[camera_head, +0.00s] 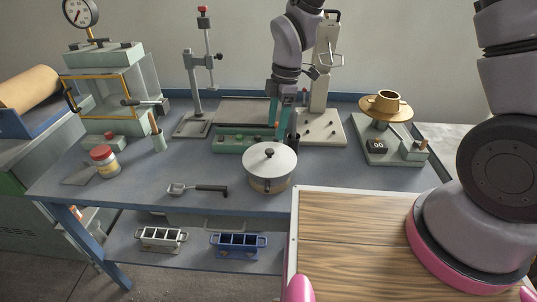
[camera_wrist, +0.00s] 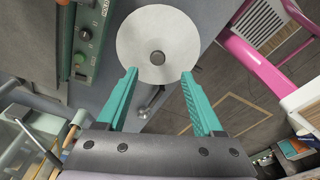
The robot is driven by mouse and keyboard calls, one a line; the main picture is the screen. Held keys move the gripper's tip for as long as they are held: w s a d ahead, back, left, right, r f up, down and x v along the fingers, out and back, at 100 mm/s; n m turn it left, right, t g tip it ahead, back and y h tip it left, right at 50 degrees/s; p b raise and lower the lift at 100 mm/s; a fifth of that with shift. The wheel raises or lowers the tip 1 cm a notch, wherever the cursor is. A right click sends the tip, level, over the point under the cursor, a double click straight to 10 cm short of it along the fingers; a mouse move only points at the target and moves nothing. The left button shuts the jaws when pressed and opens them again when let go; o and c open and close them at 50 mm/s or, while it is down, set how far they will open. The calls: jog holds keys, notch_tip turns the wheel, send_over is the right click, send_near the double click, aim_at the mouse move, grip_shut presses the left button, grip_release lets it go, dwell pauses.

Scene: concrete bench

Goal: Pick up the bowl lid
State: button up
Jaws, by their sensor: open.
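A round pale grey lid with a dark knob (camera_head: 270,155) sits on a metal pot-like bowl (camera_head: 268,184) near the front middle of the blue bench. In the wrist view the lid (camera_wrist: 135,42) is seen from above, its dark knob near its centre. My gripper (camera_head: 283,122) is above and just behind the lid in the head view. In the wrist view its two teal fingers (camera_wrist: 158,72) are spread apart, with nothing between them, and the knob lies just beyond the tips. The bowl is hidden under the lid in the wrist view.
A green control box (camera_head: 232,140) stands close behind the lid. A scoop (camera_head: 200,189) lies left of the bowl. A scale with a brown dish (camera_head: 386,106) stands at the right, a stand (camera_head: 197,118) and a red-capped jar (camera_head: 104,160) at the left. The bench front-left is mostly clear.

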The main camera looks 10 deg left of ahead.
aim_at(270, 150)
jog(key=f, duration=0.2)
jog(key=a+f, duration=0.1)
jog(key=f, duration=0.5)
jog(key=shift+s+a, duration=0.1)
jog(key=shift+a, duration=0.15)
grip_shut()
